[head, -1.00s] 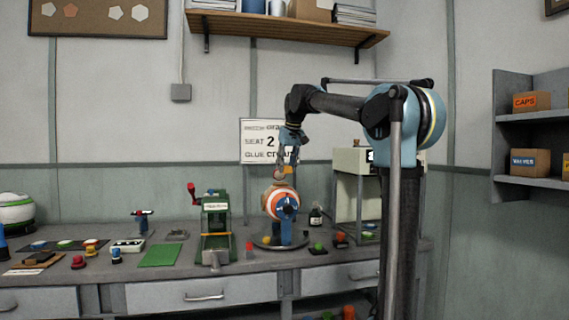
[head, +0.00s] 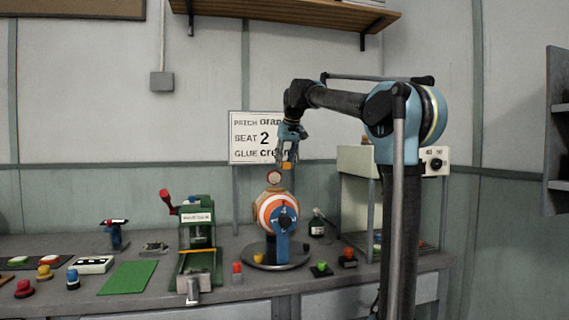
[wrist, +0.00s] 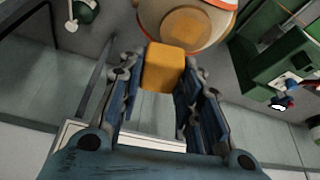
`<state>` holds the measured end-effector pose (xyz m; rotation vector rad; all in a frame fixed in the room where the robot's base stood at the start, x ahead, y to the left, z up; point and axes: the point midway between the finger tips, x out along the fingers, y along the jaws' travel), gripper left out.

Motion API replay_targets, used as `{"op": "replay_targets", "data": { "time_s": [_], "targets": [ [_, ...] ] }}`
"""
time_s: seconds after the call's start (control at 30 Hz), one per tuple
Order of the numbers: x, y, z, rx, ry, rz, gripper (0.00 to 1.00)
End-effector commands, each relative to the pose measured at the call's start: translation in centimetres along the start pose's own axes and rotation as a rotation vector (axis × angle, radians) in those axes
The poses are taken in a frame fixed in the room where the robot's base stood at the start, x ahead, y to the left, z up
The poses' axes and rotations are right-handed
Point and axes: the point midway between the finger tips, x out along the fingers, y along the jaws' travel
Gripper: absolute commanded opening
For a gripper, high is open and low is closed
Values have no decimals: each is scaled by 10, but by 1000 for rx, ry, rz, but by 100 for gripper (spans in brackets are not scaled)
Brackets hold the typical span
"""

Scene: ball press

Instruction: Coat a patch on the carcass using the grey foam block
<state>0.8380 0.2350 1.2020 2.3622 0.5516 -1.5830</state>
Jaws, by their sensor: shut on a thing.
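The carcass (head: 268,228) is an orange and white ball on a round stand on the bench. In the wrist view its pale shell (wrist: 224,32) shows at the top with a tan round patch (wrist: 188,24). My gripper (head: 288,160) is above the carcass, pointing down and apart from it. It is shut on a block whose visible face is orange (wrist: 165,68); no grey shows on it. A small round piece with a red rim (head: 273,177) stands at the carcass top.
A sign (head: 250,150) behind reads patch orange, seat 2, glue cream. A green press (head: 197,240) stands left of the carcass. Small coloured buttons dot the bench front.

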Motion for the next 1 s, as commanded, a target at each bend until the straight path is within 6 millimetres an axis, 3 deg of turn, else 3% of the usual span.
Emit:
{"op": "replay_targets", "data": {
  "time_s": [0.6, 1.0],
  "targets": [
    [46, -4, 18, -5, 0, -2, 13],
    [54, -4, 22, -5, 0, -2, 13]
  ]
}}
